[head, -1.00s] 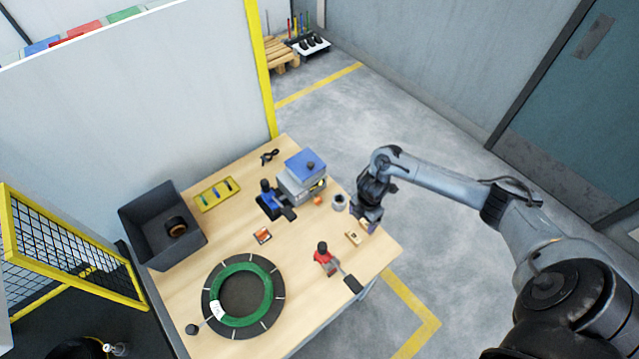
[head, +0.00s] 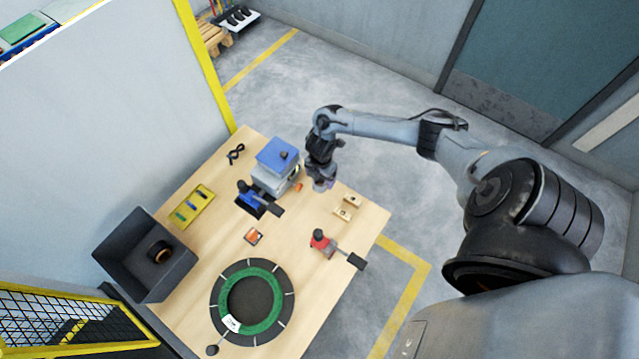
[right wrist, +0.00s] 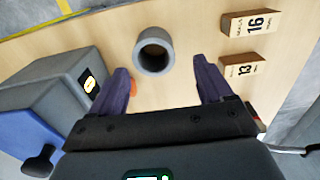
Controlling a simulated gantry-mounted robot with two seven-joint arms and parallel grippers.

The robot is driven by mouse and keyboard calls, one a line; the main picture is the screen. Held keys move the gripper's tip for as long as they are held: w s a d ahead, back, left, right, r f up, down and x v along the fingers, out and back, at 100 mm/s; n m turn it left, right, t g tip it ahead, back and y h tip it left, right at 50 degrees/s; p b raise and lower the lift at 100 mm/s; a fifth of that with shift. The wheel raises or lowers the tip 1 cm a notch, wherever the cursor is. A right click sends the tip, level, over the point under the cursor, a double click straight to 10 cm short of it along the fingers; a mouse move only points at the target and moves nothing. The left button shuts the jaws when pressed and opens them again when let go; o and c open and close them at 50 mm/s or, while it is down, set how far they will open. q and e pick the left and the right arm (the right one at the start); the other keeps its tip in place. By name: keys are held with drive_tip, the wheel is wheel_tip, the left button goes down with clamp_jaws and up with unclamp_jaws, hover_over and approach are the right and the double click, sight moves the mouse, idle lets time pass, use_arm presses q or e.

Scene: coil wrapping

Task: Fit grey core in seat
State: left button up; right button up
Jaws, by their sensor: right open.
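The grey core (right wrist: 154,52) is a short hollow cylinder standing upright on the wooden table, near the top middle of the right wrist view. My right gripper (right wrist: 163,82) is open, its two purple fingers pointing toward the core with one on either side. The core is just beyond the fingertips, and I see no contact. In the head view my right gripper (head: 324,185) is over the table's right side and hides the core. I cannot tell which thing is the seat. My left gripper is not in view.
Wooden blocks marked 16 (right wrist: 250,23) and 13 (right wrist: 242,69) stand right of the core. A grey box with a blue top (head: 277,160), a blue clamp (head: 246,190), a red clamp (head: 321,241), a green ring (head: 278,300) and a dark bin (head: 125,265) share the table.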

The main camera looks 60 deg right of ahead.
sight(320, 181)
drive_tip(key=shift+w+d+f, duration=0.15)
drive_tip(key=shift+d+f, duration=0.05)
drive_tip(key=shift+f, duration=1.05)
drive_tip(key=shift+w+d+f, duration=0.15)
drive_tip(key=shift+f, duration=1.1)
drive_tip(key=c, duration=1)
drive_tip(key=shift+c, duration=0.2)
